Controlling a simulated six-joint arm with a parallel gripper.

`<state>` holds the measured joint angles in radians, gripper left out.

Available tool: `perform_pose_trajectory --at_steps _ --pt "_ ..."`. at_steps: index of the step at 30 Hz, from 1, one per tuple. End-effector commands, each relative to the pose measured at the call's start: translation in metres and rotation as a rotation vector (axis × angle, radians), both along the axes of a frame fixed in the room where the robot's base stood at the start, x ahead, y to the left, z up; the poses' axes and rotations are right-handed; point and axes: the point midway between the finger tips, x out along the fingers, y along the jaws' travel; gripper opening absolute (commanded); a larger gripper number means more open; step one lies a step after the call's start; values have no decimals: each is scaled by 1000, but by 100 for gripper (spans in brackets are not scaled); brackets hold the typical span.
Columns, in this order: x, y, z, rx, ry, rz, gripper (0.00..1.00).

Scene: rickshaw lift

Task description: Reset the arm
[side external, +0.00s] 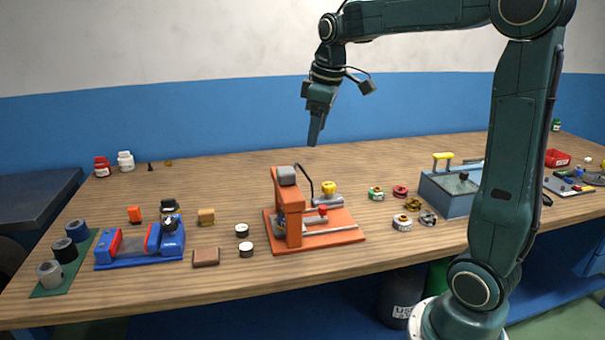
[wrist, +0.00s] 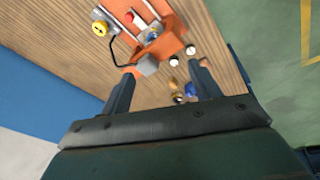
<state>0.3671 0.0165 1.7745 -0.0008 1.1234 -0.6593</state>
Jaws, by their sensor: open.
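My gripper (side external: 315,130) hangs in the air above the wooden workbench, pointing down, in the side external view. It is a little behind and above the orange machine (side external: 289,215) and touches nothing. In the wrist view my gripper (wrist: 160,84) shows its two dark fingers spread wide apart with nothing held between them. The orange machine also shows in the wrist view (wrist: 165,45), beyond the fingertips.
The wooden workbench (side external: 330,275) holds a blue vise (side external: 165,245) at left, a green strip with cylinders (side external: 48,290), small jars and coils (side external: 402,222), and a grey-blue box (side external: 440,195) at right. The bench's back middle is mostly clear. A blue-and-white wall (side external: 200,110) stands behind.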

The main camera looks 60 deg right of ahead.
Motion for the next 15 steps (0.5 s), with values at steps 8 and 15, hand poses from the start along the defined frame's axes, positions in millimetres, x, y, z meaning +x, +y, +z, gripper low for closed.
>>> perform_pose_trajectory --at_steps 8,15 --pt "-50 56 7 21 -87 -69 62" --pt "-96 93 0 57 -157 -131 62"
